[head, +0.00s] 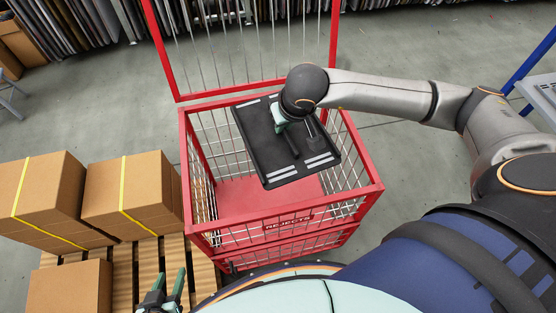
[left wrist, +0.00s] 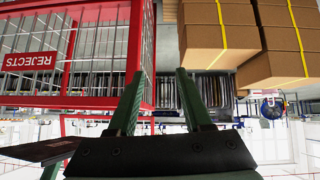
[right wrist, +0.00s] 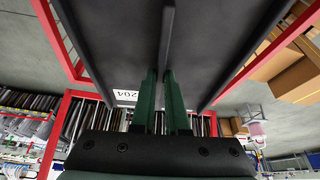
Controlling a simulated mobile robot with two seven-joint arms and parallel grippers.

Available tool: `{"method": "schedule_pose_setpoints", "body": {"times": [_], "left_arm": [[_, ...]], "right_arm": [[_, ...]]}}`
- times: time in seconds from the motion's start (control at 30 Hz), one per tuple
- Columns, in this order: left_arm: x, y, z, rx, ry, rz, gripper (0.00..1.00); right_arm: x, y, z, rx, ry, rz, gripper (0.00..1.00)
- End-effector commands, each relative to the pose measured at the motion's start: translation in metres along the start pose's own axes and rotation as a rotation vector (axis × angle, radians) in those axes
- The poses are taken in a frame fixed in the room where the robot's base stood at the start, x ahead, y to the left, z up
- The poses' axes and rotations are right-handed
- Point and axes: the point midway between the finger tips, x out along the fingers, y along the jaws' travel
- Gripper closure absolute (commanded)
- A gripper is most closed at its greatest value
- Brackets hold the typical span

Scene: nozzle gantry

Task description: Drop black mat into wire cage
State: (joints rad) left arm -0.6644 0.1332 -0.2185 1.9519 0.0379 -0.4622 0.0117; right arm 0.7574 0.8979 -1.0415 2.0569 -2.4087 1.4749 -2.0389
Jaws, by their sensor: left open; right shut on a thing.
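The black mat (head: 262,150) is a dark rectangular panel with light strips, tilted above the open top of the red wire cage (head: 278,222) marked REJECTS. My right gripper (head: 300,122) is over the mat and shut on it. In the right wrist view the mat (right wrist: 225,40) fills the upper middle, and the green fingers (right wrist: 166,85) close on a thin raised rib. A 204 label shows near its edge. My left gripper (head: 168,292) is open and empty at the bottom, left of the cage. In the left wrist view its fingers (left wrist: 162,95) are apart, near the cage (left wrist: 90,100).
Cardboard boxes (head: 128,195) with yellow straps stand on a wooden pallet (head: 148,258) left of the cage. The cage's tall red back frame (head: 160,45) rises behind it. The red cage floor (head: 240,198) looks bare where visible. Racks of dark panels line the back.

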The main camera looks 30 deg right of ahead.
Motion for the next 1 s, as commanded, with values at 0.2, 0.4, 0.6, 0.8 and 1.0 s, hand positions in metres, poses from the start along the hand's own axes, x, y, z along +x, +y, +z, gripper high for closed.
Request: {"method": "schedule_pose_setpoints", "body": {"times": [0.2, 0.4, 0.6, 0.8, 1.0], "left_arm": [[0.035, 0.007, 0.013, 0.009, 0.022, 0.028, 0.50], [0.039, 0.010, 0.016, 0.014, 0.020, 0.037, 0.50], [0.043, 0.010, 0.018, 0.017, 0.021, 0.038, 0.50], [0.051, 0.009, 0.027, 0.021, 0.017, 0.039, 0.50], [0.056, 0.007, 0.030, 0.023, 0.028, 0.037, 0.50]], "right_arm": [[0.023, 0.006, -0.040, 0.039, 0.006, 0.013, 1.00], [0.023, 0.009, -0.053, 0.046, 0.002, 0.018, 1.00], [0.033, 0.008, -0.049, 0.046, 0.000, 0.018, 1.00], [0.055, 0.009, -0.040, 0.045, 0.000, 0.018, 1.00], [0.073, 0.009, -0.033, 0.046, 0.002, 0.019, 1.00]]}}
